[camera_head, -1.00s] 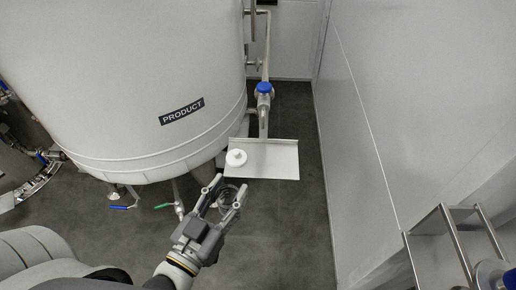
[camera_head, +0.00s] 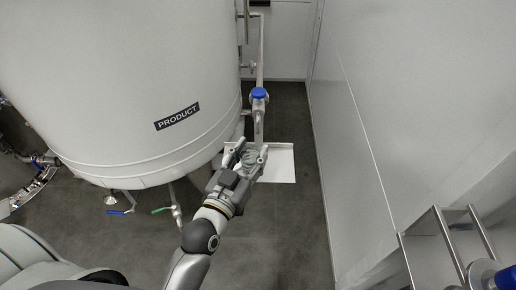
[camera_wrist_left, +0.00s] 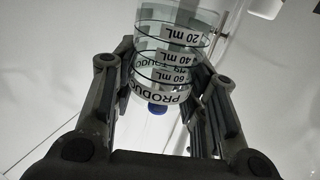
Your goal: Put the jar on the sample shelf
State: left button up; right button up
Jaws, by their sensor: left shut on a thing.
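My left gripper (camera_head: 246,157) is shut on a clear glass jar (camera_wrist_left: 170,58). The left wrist view shows the jar between the two fingers, with dark rings, volume marks and a "PRODUCT" label. In the head view the jar (camera_head: 249,157) is small and partly covered by the fingers. The sample shelf (camera_head: 282,166), a white flat plate, is beside the big tank. The gripper and jar overlap its left part in the head view; I cannot tell whether the jar touches it. My right gripper is not in view.
The large white tank (camera_head: 120,80) marked "PRODUCT" stands left of the shelf. A pipe with a blue-capped valve (camera_head: 259,94) rises behind it. A pale wall (camera_head: 420,100) is at the right, with metal rails (camera_head: 445,240) low down. The right part of the shelf is bare.

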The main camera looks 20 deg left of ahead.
aim_at(254, 158)
pick_arm(q)
jog(key=w, duration=0.4)
jog(key=shift+w+d, duration=0.25)
notch_tip(254, 158, down, 3)
jog(key=shift+r, duration=0.1)
jog(key=shift+f, duration=0.3)
jog(key=shift+f, duration=0.15)
jog(key=o, duration=1.1)
jog(key=shift+o, duration=0.2)
